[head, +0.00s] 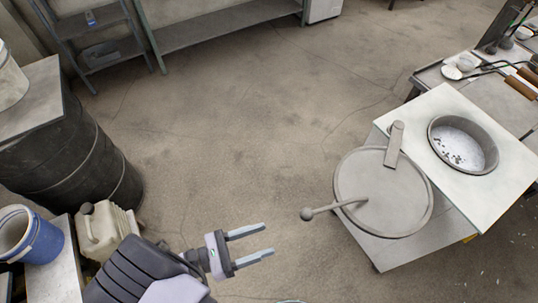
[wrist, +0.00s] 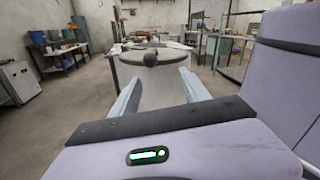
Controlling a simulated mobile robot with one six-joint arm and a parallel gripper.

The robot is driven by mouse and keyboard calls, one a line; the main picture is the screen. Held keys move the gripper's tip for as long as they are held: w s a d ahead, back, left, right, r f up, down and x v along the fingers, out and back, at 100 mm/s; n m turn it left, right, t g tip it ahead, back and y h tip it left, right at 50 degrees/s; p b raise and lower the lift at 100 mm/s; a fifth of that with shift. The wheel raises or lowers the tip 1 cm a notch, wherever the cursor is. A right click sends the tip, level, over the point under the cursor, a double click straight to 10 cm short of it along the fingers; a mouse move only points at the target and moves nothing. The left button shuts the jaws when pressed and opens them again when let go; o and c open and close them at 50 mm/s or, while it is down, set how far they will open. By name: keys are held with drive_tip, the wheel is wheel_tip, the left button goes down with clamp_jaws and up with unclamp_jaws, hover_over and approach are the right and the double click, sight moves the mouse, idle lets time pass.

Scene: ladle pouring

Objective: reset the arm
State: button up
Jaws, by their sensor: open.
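My gripper (head: 262,244) is in the lower middle of the head view. Its two fingers are apart with nothing between them, and they point right toward the furnace. In the wrist view my gripper (wrist: 158,95) shows both fingers spread. Beyond them stands the furnace with its round lid (head: 380,200), which is swung off to the side. The lid's handle with a ball knob (head: 307,214) points toward my gripper, and a clear gap lies between them. The ball knob also shows between the fingers in the wrist view (wrist: 150,59).
The furnace top (head: 455,105) has an open round pot (head: 462,145) with pale contents. A dark barrel (head: 70,160), a jerrycan (head: 103,232) and a blue bucket (head: 30,236) stand at the left. A tool table is at the upper right. The middle floor is free.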

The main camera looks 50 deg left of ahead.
drive_tip(key=w+d+r+m+g+b, duration=0.5)
drive_tip(key=w+d+r+m+g, duration=0.7)
drive_tip(key=w+d+m+g, duration=0.45)
drive_tip(key=s+d+r+m+t+y+b, duration=0.1)
drive_tip(key=d+r+m+t+y+b, duration=0.1)
drive_tip(key=d+m, duration=0.4)
drive_tip(key=s+d+r+m+t+y+b, duration=0.2)
drive_tip(key=d+r+m+t+y, duration=0.2)
drive_tip(key=m, duration=1.1)
wheel_tip(320, 180, up, 2)
drive_tip(key=d+y, duration=0.2)
drive_tip(key=y, duration=0.1)
